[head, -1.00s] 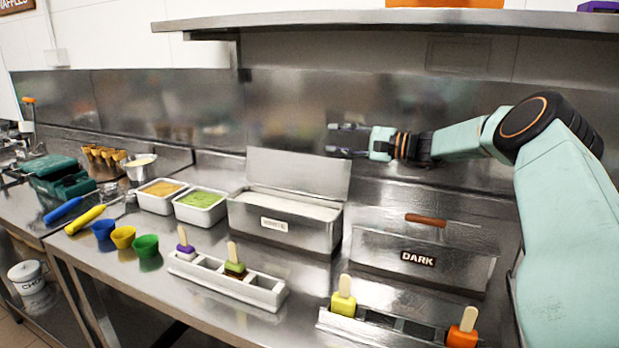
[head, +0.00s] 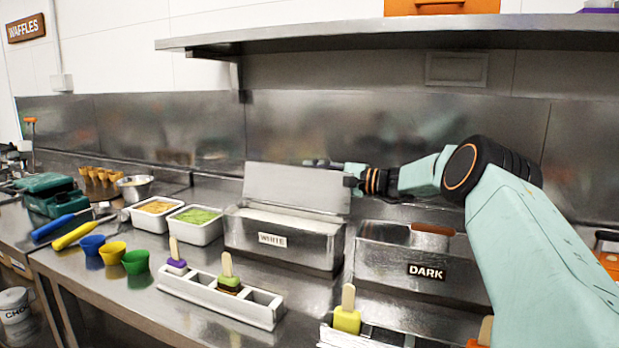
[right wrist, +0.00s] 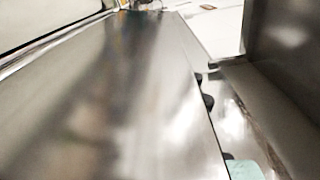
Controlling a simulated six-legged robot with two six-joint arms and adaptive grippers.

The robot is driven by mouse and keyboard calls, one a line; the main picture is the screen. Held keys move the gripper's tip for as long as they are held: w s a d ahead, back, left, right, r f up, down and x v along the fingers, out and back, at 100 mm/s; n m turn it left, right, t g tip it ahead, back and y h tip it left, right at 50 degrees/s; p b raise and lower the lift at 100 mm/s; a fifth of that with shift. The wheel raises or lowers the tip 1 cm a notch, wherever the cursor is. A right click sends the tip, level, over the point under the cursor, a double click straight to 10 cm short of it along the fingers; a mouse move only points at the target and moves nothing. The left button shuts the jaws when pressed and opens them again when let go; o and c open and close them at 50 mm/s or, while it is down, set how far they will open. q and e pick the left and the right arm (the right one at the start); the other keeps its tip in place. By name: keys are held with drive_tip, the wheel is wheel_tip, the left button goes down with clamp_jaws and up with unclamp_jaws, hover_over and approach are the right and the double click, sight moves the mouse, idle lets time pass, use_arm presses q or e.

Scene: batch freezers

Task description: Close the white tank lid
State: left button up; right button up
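The white tank (head: 330,247), a steel box labelled WHITE, stands mid-counter with pale contents showing. Its steel lid (head: 290,188) stands raised at the back edge, so the tank is open. My right gripper (head: 312,163) is behind the lid, at its upper right. The lid hides most of the fingers; only a dark fingertip part shows above its top edge. I cannot tell whether the fingers touch the lid or how far they are spread. The right wrist view shows blurred steel surfaces at close range. My left gripper is in neither current view.
A white popsicle holder (head: 215,303) is in front. Two topping trays (head: 195,232) stand left. A steel shelf (head: 330,35) hangs above, with a steel backsplash (head: 400,125) behind.

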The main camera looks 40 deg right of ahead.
drive_tip(key=shift+w+a, duration=0.15)
drive_tip(key=shift+w, duration=0.2)
drive_tip(key=shift+s+r, duration=0.3)
drive_tip(key=shift+r, duration=0.05)
drive_tip(key=shift+w+a+f, duration=0.1)
drive_tip(key=shift+w+f, duration=0.15)
drive_tip(key=shift+w, duration=0.2)
drive_tip(key=shift+c, duration=1.1)
drive_tip(key=shift+s+r, duration=0.15)
drive_tip(key=shift+s, duration=0.15)
drive_tip(key=c, duration=0.5)
clamp_jaws()
